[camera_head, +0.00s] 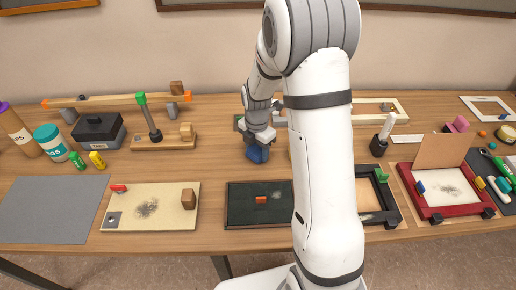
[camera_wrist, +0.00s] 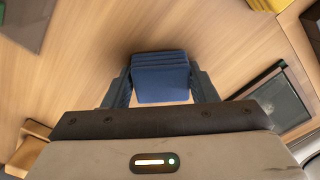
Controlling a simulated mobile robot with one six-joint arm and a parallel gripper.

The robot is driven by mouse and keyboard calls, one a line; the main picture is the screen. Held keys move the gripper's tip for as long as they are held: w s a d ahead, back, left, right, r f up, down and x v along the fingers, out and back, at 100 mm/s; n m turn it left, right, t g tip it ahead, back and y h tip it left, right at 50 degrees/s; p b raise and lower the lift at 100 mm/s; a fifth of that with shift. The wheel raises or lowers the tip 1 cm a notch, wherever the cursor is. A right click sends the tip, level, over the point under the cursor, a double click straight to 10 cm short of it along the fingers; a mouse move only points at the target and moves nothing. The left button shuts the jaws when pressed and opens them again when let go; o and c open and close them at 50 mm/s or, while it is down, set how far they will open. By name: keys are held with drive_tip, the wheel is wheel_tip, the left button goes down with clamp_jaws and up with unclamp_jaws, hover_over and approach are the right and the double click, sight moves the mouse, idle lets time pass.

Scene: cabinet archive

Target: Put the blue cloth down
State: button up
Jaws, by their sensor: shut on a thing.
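The blue cloth (camera_wrist: 160,78) is a folded, layered dark blue block between the two fingers of my gripper (camera_wrist: 162,90) in the wrist view. My gripper is shut on it. In the head view the blue cloth (camera_head: 257,153) shows under my gripper (camera_head: 257,143), over the wooden table behind the dark green board. I cannot tell whether the cloth touches the table.
A cream board (camera_head: 172,217) and a grey mat (camera_head: 50,215) lie left. A red tray (camera_head: 416,205) stands right. Bare table (camera_head: 215,165) surrounds the cloth's left side. My arm hides the table's middle.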

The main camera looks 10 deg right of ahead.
sight(257, 148)
drive_tip(key=o, duration=1)
drive_tip(key=shift+f, duration=0.1)
wheel_tip(257, 148, up, 11)
drive_tip(key=s+r+m+t, duration=0.1)
drive_tip(key=s+r+m, duration=0.1)
drive_tip(key=s+m, duration=0.5)
drive_tip(key=s+r+m+t, duration=0.1)
drive_tip(key=s+r+m, duration=0.2)
drive_tip(key=s+m, duration=0.4)
drive_tip(key=s+r+m+t+b, duration=0.1)
drive_tip(key=s+r+m, duration=0.2)
drive_tip(key=s+m, duration=0.5)
drive_tip(key=shift+d+m, duration=0.25)
drive_tip(key=shift+m, duration=1.25)
